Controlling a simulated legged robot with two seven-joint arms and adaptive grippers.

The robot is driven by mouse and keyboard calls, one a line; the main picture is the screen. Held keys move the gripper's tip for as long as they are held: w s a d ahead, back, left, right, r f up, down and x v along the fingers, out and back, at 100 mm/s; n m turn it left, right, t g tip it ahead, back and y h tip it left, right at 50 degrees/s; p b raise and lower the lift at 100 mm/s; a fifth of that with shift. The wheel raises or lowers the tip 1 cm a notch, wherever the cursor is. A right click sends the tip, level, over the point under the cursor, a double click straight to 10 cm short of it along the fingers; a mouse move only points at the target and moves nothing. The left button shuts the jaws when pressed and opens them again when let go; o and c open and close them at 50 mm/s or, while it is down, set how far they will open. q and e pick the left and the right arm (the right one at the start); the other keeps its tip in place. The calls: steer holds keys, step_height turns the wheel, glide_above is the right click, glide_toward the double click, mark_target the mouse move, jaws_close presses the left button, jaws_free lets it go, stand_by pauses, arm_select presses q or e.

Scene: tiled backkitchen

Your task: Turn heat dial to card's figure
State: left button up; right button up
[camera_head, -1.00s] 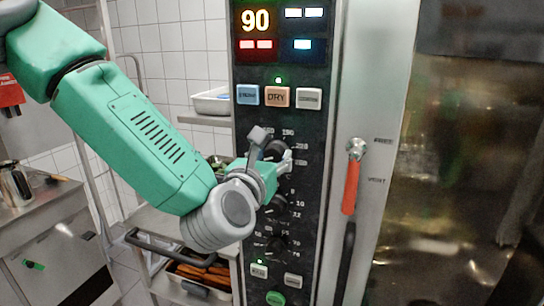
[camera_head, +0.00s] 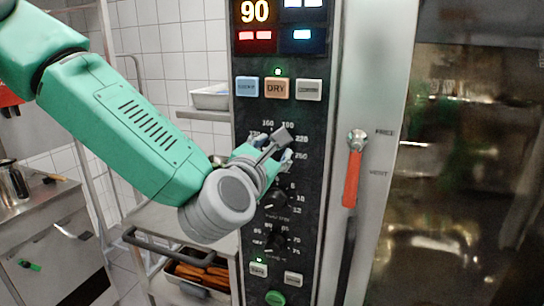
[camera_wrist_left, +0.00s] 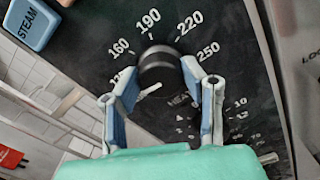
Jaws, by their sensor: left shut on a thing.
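The heat dial is a black round knob (camera_wrist_left: 158,68) on the oven's black control panel (camera_head: 308,120). In the wrist view, the figures 160, 190, 220 and 250 arc around it. My left gripper (camera_head: 273,150) is shut on this dial, one finger on each side; it also shows in the wrist view (camera_wrist_left: 160,80). A short white line shows at the dial's lower left edge in the wrist view. In the head view my gripper and wrist hide most of the dial. No card can be made out. My right gripper is not in view.
A lit display (camera_head: 255,12) reads 90 above several mode buttons, among them DRY (camera_head: 278,88). Smaller dials (camera_head: 275,240) sit below my gripper. A red door handle (camera_head: 352,175) stands to the right. A trolley with a tray (camera_head: 200,278) is at lower left.

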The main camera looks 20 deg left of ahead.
arm_select(q)
steer(key=m, duration=0.7)
steer(key=m+b, duration=0.1)
steer(key=m, duration=0.6)
steer(key=f+m, duration=0.1)
steer(key=m, duration=0.6)
steer(key=shift+d+b, duration=0.1)
steer(key=shift+b, duration=0.2)
steer(key=shift+s+f+m, duration=0.1)
steer(key=shift+f+m, duration=0.05)
steer(key=shift+m, duration=0.25)
steer(key=o, duration=1.1)
steer(key=shift+o, duration=0.2)
steer(key=shift+w, duration=0.2)
